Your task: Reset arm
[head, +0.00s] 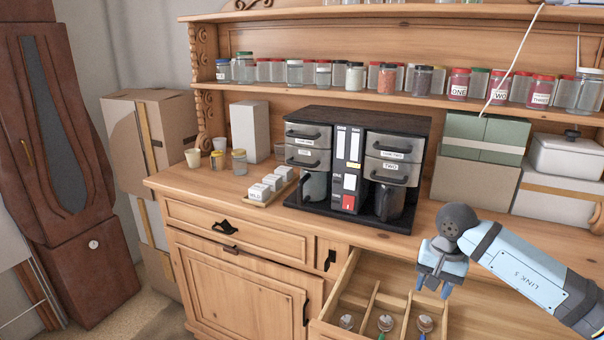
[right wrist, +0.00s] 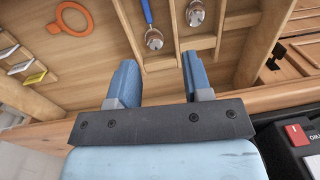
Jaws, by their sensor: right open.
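My right gripper (head: 433,290) is light blue and hangs over the open drawer (head: 350,273) at the lower right of the head view. In the right wrist view its two blue fingers (right wrist: 157,83) stand apart with nothing between them. Wooden dividers split the drawer, and round-headed utensils, such as the one with a blue handle (right wrist: 154,38), lie in its compartments. The fingertips are above the drawer and hold nothing. My left gripper is not in the head view.
A dark double coffee machine (head: 352,120) stands on the dresser top beside a small tray of white boxes (head: 264,190). Jars (head: 354,76) line the shelf above. Green and white boxes (head: 487,135) stand at the right. An orange ring (right wrist: 73,18) shows in the right wrist view.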

